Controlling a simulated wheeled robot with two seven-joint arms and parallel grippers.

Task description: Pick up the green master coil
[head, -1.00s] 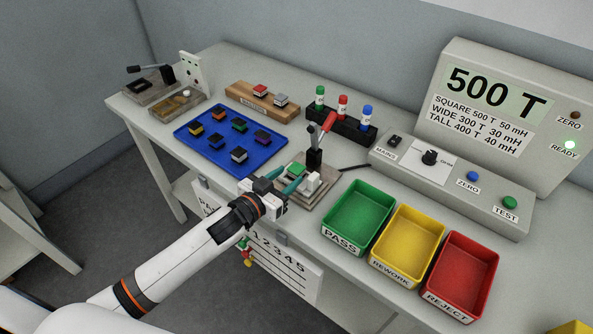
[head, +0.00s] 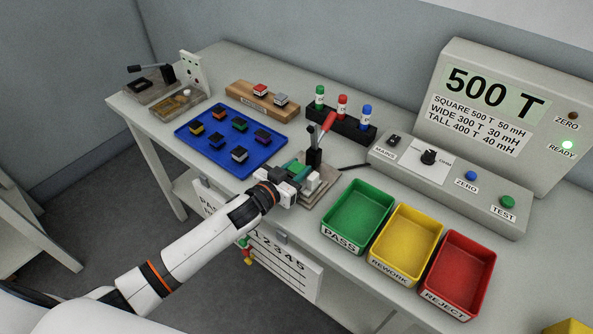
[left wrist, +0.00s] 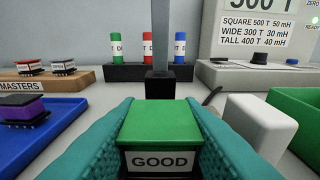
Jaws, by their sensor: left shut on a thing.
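The green master coil (left wrist: 160,130) has a green top and a white "GOOD" label on its near face. It also shows in the head view (head: 297,168), on the small fixture (head: 322,190) at the table's front edge. My left gripper (head: 292,172) has its teal fingers on both sides of the coil, shut on it, as the left wrist view (left wrist: 160,145) shows. The fixture's black post and red-handled lever (head: 325,128) stand just behind. The coil's underside is hidden, so I cannot tell whether it is lifted. My right gripper is not in view.
A wooden masters block (head: 250,101) holds a red and a white coil. A blue tray (head: 187,130) holds several coils. The green PASS (head: 338,234), yellow REWORK (head: 383,257) and red REJECT (head: 431,281) bins stand to the right. A marker rack (head: 345,127) is behind.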

